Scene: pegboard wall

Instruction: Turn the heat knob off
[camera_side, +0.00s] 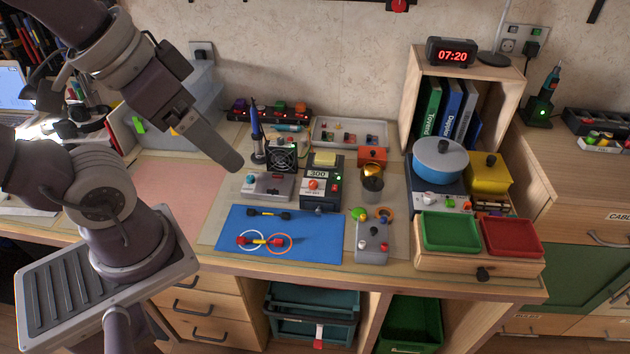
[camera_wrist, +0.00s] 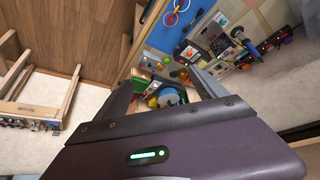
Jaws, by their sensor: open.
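A dark station (camera_side: 322,192) with a "300" display and an orange-red knob (camera_side: 313,184) stands at mid-table. A small green light shines at its right. A hot plate (camera_side: 437,199) under a blue pot (camera_side: 438,160) also has small knobs on its front, one of them red (camera_side: 467,204). I cannot tell which knob is the heat knob. My gripper (camera_side: 236,165) hangs above the table, left of the station and apart from both devices. In the wrist view my gripper (camera_wrist: 165,82) is open, with nothing seen held between its fingers.
A small fan (camera_side: 282,155) and a grey box (camera_side: 267,187) stand left of the station. A blue mat (camera_side: 279,233) with tools lies in front. The pink mat (camera_side: 180,185) is clear.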

